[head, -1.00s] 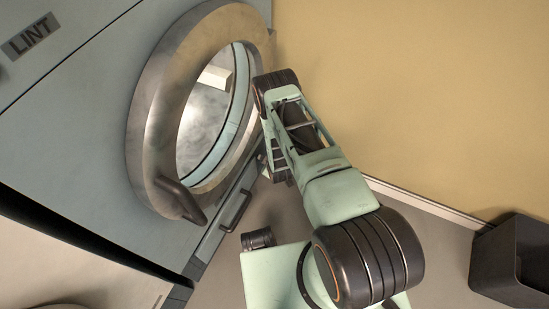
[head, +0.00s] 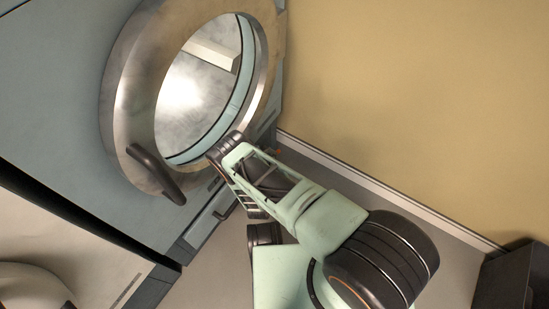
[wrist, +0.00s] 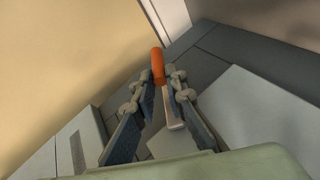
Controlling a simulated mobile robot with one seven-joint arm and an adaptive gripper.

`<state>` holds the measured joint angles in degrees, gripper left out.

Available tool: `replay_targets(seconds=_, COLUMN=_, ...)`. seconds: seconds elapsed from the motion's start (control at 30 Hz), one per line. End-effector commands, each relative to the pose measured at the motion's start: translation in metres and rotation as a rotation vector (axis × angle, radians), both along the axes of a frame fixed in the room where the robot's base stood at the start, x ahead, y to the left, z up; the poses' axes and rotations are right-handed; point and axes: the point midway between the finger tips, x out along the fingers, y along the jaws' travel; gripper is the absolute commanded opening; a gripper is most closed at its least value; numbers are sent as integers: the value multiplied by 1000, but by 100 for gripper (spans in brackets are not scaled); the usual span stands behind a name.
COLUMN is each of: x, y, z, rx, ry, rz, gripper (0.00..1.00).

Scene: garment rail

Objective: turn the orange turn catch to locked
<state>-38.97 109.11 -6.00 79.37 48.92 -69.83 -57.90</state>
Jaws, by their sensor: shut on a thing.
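The orange turn catch (wrist: 158,66) shows in the wrist view as a narrow orange lever, with a pale strip running down from it between the fingers. My gripper (wrist: 161,88) has its two blue-padded fingers on either side of the catch, shut on it near the tips. My fingers are hidden behind the arm there. The catch's locked mark is not readable.
A large round metal door ring (head: 127,95) with a dark handle (head: 155,173) stands left of my arm. The yellow wall (head: 420,90) is close on the right. A dark bin (head: 510,280) stands at lower right.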

Motion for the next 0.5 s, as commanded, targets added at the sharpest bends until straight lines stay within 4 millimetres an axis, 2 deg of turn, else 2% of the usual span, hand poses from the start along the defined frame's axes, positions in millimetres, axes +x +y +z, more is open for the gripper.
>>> replay_targets(seconds=0.5, x=1, y=1, z=-3, rx=-60, ry=-82, rz=0, gripper=0)
